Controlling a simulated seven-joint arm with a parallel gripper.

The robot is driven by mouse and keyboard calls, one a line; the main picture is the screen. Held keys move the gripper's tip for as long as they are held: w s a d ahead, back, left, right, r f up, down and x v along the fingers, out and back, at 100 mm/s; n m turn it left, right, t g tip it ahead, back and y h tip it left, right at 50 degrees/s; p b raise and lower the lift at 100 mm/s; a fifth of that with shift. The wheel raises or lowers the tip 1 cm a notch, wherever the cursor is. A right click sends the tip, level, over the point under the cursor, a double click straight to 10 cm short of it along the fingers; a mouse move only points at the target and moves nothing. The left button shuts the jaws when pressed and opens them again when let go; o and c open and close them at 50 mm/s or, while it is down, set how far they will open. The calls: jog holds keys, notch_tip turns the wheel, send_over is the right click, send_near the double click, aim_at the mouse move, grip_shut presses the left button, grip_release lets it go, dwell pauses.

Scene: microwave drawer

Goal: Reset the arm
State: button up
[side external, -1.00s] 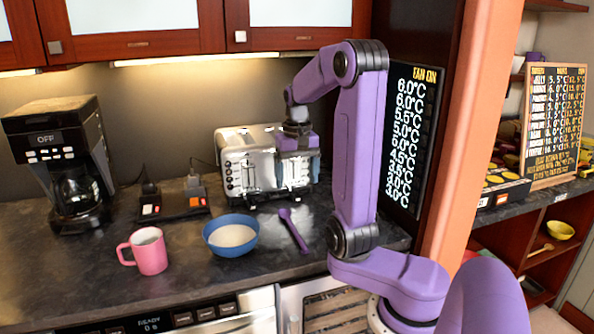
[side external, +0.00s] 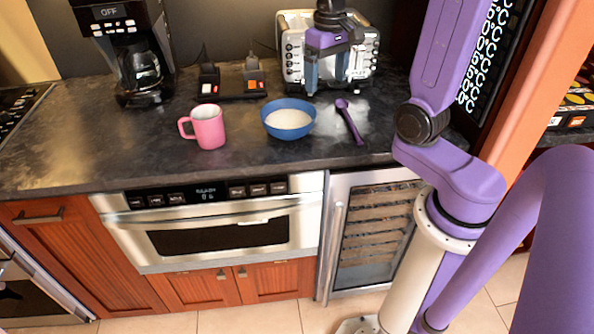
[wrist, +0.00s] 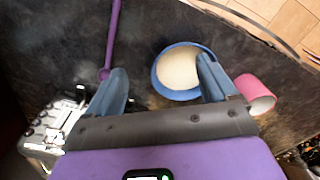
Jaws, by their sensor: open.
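My gripper (side external: 326,80) is open and empty, with its fingers pointing down in front of the silver toaster (side external: 297,50) at the back of the counter. The wrist view also shows my gripper (wrist: 160,88), its two fingers wide apart with nothing held. Below and beyond the fingers are a blue bowl (wrist: 166,90) with pale contents, a purple spoon (wrist: 113,35) and a pink mug (wrist: 258,92). The right finger overlaps part of the bowl in that view. The microwave drawer (side external: 230,237) below the counter looks shut.
The counter (side external: 90,150) has free room at its left front. A coffee maker (side external: 130,55) stands at the back left, beside a small switch box (side external: 232,84). A glass-fronted cooler (side external: 375,235) is below the counter at right.

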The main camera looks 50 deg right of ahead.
jog(key=s+a+f+n, duration=0.2)
jog(key=s+a+n, duration=0.45)
jog(key=a, duration=0.35)
jog(key=s+a+f+n, duration=0.2)
jog(key=s+a+n, duration=0.2)
jog(key=s+n, duration=0.4)
jog(key=shift+s+f+n, duration=0.15)
jog(key=shift+s+n, duration=0.2)
jog(key=shift+s, duration=2.35)
jog(key=shift+a, duration=0.1)
